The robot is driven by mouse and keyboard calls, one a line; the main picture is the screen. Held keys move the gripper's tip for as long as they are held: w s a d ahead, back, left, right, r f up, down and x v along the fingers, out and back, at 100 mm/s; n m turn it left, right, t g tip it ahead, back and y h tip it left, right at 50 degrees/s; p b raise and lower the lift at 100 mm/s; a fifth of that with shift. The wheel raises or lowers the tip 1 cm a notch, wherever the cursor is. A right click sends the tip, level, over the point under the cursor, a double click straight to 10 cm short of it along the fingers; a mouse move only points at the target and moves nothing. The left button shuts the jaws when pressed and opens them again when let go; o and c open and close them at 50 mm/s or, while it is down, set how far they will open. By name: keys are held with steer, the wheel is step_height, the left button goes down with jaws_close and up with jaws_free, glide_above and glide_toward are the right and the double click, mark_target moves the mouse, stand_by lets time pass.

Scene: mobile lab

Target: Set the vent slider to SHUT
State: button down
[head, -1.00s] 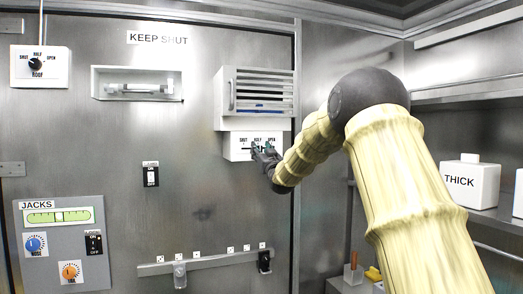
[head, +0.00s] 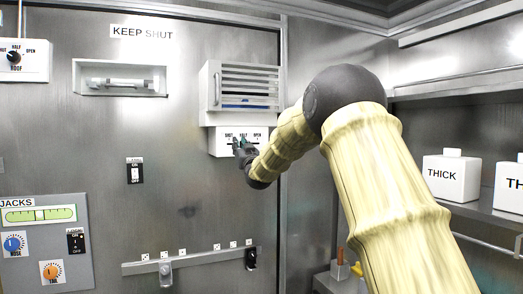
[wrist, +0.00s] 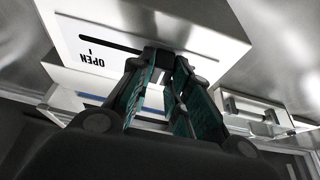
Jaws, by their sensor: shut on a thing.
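The vent slider's white box (head: 222,147) is on the metal wall under the louvred vent (head: 208,90), with SHUT at left, HALF in the middle and OPEN at right. My gripper (head: 241,146) is at its front, close to the HALF mark. In the wrist view the box (wrist: 190,38) appears turned over, with OPEN and a long bare stretch of slot at left. My green-padded fingers (wrist: 160,70) are shut on the dark slider knob (wrist: 157,56), well away from OPEN. The fingers hide the SHUT end there, so the exact setting is unclear.
A roof dial (head: 14,58) and a recessed handle (head: 90,79) are on the wall at left. A switch (head: 135,172), a jacks panel (head: 75,272) and a hook rail (head: 205,257) lie lower. White THICK containers (head: 450,178) stand on the right shelf.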

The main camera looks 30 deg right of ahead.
steer(key=shift+w+a+b, duration=0.15)
steer(key=shift+a+b, duration=0.15)
steer(key=shift+a, duration=0.55)
steer(key=shift+w+a+b, duration=0.15)
steer(key=shift+a+b, duration=0.15)
steer(key=shift+a, duration=0.65)
steer(key=c, duration=1.6)
jaws_free()
steer(key=shift+o, duration=1.4)
steer(key=shift+a, duration=0.15)
steer(key=shift+s+d, duration=0.1)
steer(key=shift+d, duration=0.15)
steer(key=shift+s+f, duration=0.1)
steer(key=shift+s, duration=0.05)
steer(key=v, duration=1.1)
steer(key=shift+s+f, duration=0.15)
steer(key=shift+a, duration=0.15)
